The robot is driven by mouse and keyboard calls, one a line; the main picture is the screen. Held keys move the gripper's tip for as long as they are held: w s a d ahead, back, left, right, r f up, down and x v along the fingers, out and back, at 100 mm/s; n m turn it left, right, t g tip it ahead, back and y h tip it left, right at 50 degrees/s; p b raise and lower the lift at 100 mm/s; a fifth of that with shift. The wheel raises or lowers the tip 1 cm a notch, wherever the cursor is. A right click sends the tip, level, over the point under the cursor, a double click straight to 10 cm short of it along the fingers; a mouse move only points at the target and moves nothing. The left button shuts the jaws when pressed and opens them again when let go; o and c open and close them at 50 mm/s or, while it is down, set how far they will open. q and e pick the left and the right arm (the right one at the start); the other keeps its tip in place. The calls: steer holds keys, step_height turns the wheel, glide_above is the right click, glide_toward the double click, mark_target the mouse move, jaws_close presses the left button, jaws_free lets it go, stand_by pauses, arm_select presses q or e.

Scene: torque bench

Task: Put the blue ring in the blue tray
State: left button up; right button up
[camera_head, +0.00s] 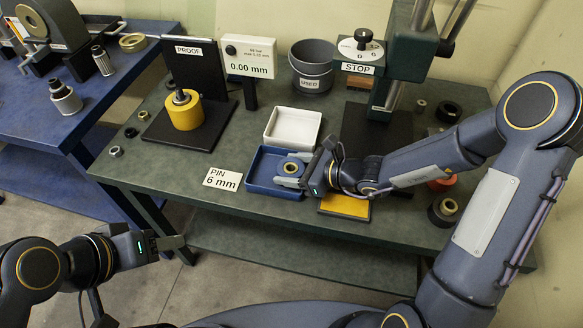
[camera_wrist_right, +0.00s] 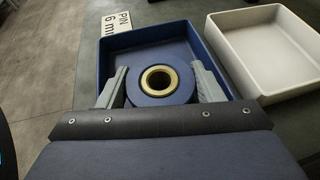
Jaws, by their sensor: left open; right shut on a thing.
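The blue ring (camera_wrist_right: 182,92), with a brass inner sleeve, is between the two grey fingers of my right gripper (camera_wrist_right: 160,84), which is shut on it. In the head view the ring (camera_head: 291,168) shows over the right part of the blue tray (camera_head: 262,186). The tray also shows in the wrist view (camera_wrist_right: 122,40), with its floor bare beyond the ring. I cannot tell whether the ring touches the tray floor. My left gripper (camera_head: 168,246) is open and empty, off the front of the bench at lower left.
A white tray (camera_head: 293,127) stands directly behind the blue tray. A "PIN 6 mm" card (camera_head: 223,179) lies to its left and a yellow pad (camera_head: 345,206) to its right. A yellow ring (camera_head: 186,113) sits on the PROOF stand. A press column (camera_head: 412,45) rises at right.

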steer(key=shift+f, duration=0.1)
steer(key=o, duration=1.4)
steer(key=shift+c, duration=0.2)
steer(key=shift+d+r, duration=0.2)
steer(key=shift+r, duration=0.05)
steer(key=p+v, duration=0.2)
steer(key=v, duration=0.9)
steer(key=shift+s+d, duration=0.2)
steer(key=shift+s, duration=0.05)
steer(key=s+r+n+g+h, duration=0.3)
steer(key=s+r+n, duration=0.4)
steer(key=s+n, duration=0.55)
steer(key=s+d+r+n+t+h, duration=0.1)
steer(key=s+d+n+t+h, duration=0.1)
steer(key=s+d+n+h, duration=0.2)
steer(key=d+n+h, duration=0.1)
steer(key=d+n, duration=0.2)
steer(key=n, duration=0.2)
steer(key=shift+s+n, duration=0.35)
steer(key=shift+r, duration=0.2)
